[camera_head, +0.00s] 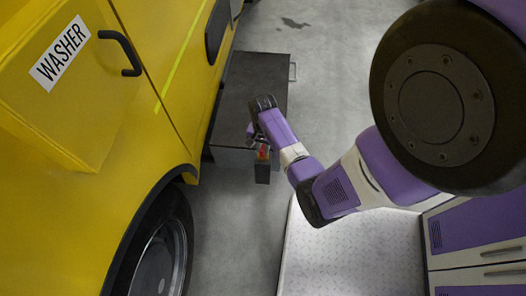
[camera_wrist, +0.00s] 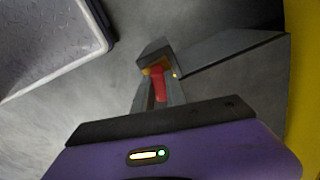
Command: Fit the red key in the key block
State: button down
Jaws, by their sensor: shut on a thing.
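The red key (camera_wrist: 159,84) shows between the two fingers of my gripper (camera_wrist: 158,96) in the wrist view. My gripper is shut on it. The key's far end points at the key block (camera_wrist: 154,50), a dark grey block with a brass-coloured patch on its near face. The key's end overlaps that patch in the picture; I cannot tell whether it is inside or only in front. In the head view the red key (camera_head: 263,153) is a small red spot just above the dark key block (camera_head: 262,174), partly hidden by my gripper (camera_head: 257,143).
A dark grey table or cart (camera_head: 255,85) with a side handle stands beside the yellow vehicle (camera_head: 60,120), whose wheel (camera_head: 160,260) is at lower left. Purple-fronted cabinets (camera_head: 480,235) stand at lower right. Concrete floor (camera_head: 325,60) is clear at the back.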

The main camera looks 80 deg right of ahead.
aim_at(263, 148)
jog(key=shift+r, duration=0.1)
jog(key=shift+r+p, duration=1.4)
jog(key=shift+p, duration=0.15)
jog(key=shift+r, duration=0.1)
jog(key=shift+r+p, duration=1.95)
jog(key=shift+p, duration=0.3)
